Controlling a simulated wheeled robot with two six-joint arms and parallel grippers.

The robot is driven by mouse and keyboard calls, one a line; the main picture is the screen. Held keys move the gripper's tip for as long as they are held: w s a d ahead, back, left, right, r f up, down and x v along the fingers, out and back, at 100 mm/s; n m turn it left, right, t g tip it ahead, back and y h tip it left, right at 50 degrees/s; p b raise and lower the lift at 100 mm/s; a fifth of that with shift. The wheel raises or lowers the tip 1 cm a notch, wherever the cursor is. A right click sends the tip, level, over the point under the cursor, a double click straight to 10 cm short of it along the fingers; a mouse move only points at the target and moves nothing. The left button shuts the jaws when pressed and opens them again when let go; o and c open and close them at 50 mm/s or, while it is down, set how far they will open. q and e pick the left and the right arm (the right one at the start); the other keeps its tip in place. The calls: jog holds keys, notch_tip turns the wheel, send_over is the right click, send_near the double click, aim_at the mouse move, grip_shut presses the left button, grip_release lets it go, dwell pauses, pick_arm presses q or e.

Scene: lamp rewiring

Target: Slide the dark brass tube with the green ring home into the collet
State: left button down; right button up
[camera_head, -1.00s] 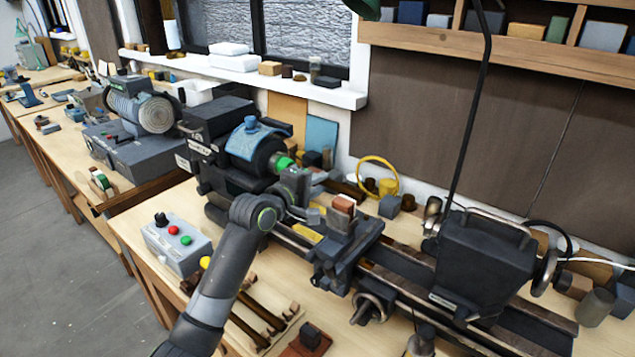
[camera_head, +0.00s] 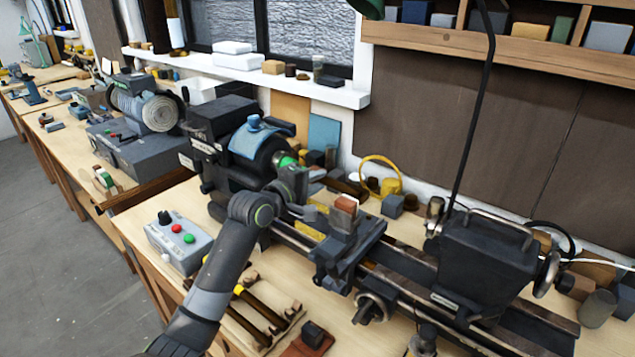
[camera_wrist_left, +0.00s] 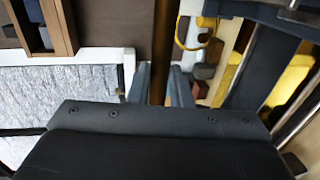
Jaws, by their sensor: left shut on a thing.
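My left gripper (camera_head: 292,182) is at the spindle end of the dark lathe in the head view. In the left wrist view its two fingers (camera_wrist_left: 161,88) are shut on a dark brass tube (camera_wrist_left: 160,45), which runs up out of the picture. A green band (camera_head: 288,160) shows between the gripper and the lathe's dark spindle head (camera_head: 268,150). The collet's mouth is hidden there, so I cannot tell how deep the tube sits. My right gripper is not in view.
A blue cloth (camera_head: 256,138) lies on the headstock. The tool post (camera_head: 345,212) stands on the carriage right of my gripper. A grey button box (camera_head: 178,243) and a rack of brass tubes (camera_head: 262,308) are on the bench in front. A yellow coil (camera_head: 383,176) is behind.

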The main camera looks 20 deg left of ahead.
pick_arm(q)
jog(key=shift+w+a, duration=0.3)
jog(key=shift+a, duration=0.5)
jog(key=c, duration=1.2)
grip_release()
jog(key=shift+c, duration=0.2)
jog(key=shift+s, duration=0.1)
jog(key=b+v, duration=0.2)
jog(key=v, duration=1.5)
jog(key=shift+s+a, duration=0.1)
jog(key=shift+s, duration=0.05)
